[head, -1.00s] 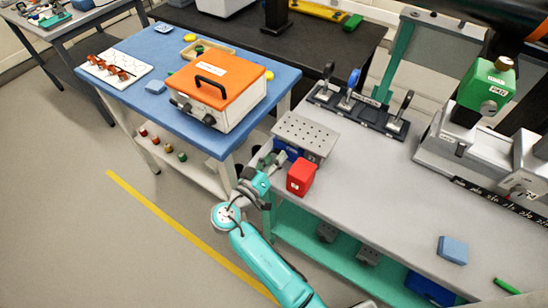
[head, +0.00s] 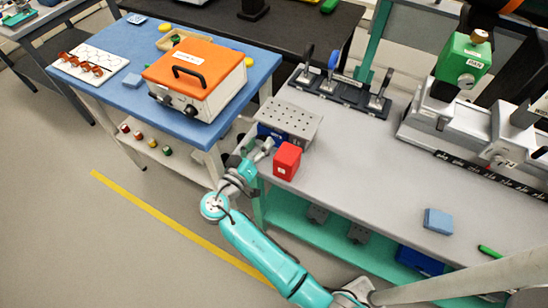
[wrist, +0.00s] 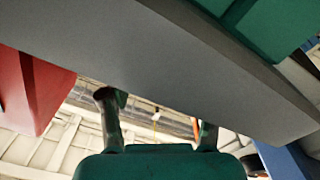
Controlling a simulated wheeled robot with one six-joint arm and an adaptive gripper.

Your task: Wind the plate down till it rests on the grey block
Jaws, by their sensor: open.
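The perforated metal plate (head: 288,119) sits on top of a blue jack (head: 268,134) at the left end of the grey bench. The plate looks roughly level. I cannot make out a grey block; the plate and my arm cover much of the space below. My gripper (head: 266,149) is at the bench's front left edge, just in front of the jack and left of the red block. In the wrist view my gripper (wrist: 158,115) shows two fingers apart with nothing between them. A winding knob cannot be made out.
A red block (head: 287,161) stands close to the right of my gripper, and shows in the wrist view (wrist: 35,90). The bench (head: 360,165) is clear to its right, up to a blue sponge (head: 438,221). A blue table (head: 203,142) stands close on the left.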

